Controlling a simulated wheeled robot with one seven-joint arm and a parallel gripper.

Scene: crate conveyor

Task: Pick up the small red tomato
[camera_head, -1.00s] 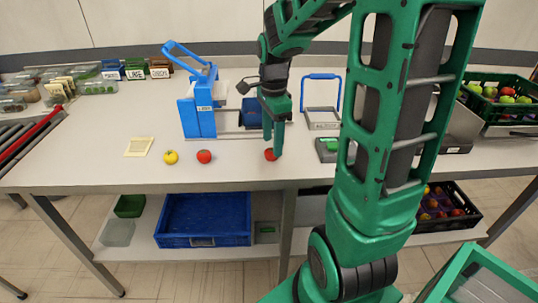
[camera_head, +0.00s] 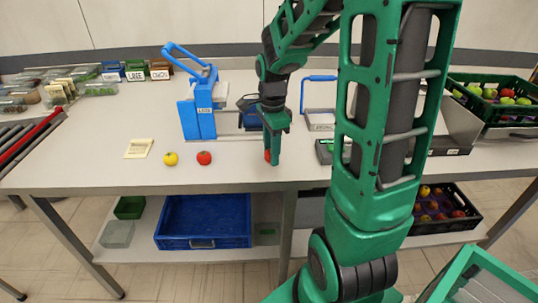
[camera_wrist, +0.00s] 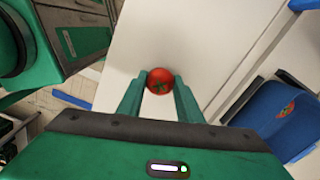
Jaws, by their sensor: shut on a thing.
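A small red tomato (camera_wrist: 159,81) sits between the two green fingers of my gripper (camera_wrist: 160,87) in the wrist view. The fingers touch it on both sides and are shut on it. In the head view my gripper (camera_head: 272,158) points down over the table, and the held tomato (camera_head: 267,156) is partly hidden by the fingers. I cannot tell whether it touches the tabletop. Another red tomato (camera_head: 204,158) lies to the left on the table, with a yellow tomato (camera_head: 170,159) beside it.
A blue-framed device (camera_head: 200,105) stands behind the tomatoes. A paper pad (camera_head: 139,148) lies at left. A black-and-green device (camera_head: 326,152) is right of my gripper. A crate of fruit (camera_head: 492,105) stands far right. A blue crate (camera_head: 204,220) is on the lower shelf.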

